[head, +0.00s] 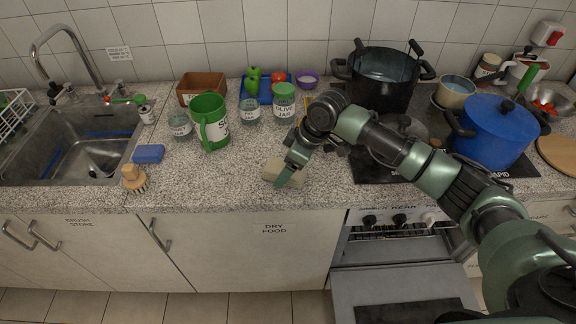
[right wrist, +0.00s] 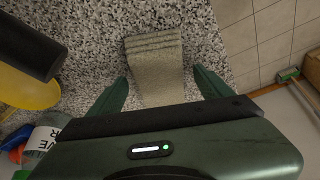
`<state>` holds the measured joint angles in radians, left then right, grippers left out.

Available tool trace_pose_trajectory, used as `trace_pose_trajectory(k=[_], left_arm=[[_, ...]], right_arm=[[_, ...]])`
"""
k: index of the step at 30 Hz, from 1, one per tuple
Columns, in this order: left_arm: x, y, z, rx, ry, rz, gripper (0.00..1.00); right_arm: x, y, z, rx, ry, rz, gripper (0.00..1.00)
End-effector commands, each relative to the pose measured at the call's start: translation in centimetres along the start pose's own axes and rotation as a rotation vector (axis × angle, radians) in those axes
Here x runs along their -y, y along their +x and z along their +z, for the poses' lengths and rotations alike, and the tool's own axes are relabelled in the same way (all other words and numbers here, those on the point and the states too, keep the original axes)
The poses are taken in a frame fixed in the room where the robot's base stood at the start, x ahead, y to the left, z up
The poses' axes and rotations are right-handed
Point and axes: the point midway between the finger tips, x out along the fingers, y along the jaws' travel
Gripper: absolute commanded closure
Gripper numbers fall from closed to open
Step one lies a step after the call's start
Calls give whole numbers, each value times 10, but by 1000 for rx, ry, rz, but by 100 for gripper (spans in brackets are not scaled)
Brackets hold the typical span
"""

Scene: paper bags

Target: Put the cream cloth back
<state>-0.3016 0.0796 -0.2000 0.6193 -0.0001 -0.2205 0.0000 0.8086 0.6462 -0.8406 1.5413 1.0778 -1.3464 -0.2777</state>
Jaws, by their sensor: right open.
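The cream cloth (head: 290,177) lies folded on the speckled counter near its front edge, in front of the jars. In the right wrist view the cloth (right wrist: 157,75) shows as a stack of folded layers between the fingers. My right gripper (head: 288,172) is open, with its fingers (right wrist: 160,83) on either side of the cloth. I cannot tell whether the fingers touch it. In the head view the gripper hides part of the cloth. My left gripper is not in view.
An olive jar (head: 284,101), a green pitcher (head: 210,122) and glass jars stand behind and left. The hob with a black pot (head: 380,80) and blue pot (head: 491,131) is to the right. The oven door (head: 397,290) hangs open below.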

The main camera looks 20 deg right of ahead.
Motion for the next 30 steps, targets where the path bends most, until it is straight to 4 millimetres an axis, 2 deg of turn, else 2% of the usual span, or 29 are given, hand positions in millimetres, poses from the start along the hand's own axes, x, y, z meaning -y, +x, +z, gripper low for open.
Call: trace_pose_trajectory(k=[5,18,24,30], left_arm=[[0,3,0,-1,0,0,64],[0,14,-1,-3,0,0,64],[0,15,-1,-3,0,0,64],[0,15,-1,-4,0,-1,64]], right_arm=[[-2,-14,-1,-3,-1,3,20],[-1,-102,-1,-3,0,2,20],[0,-120,-1,-1,0,0,20],[0,-122,-1,0,0,0,20]])
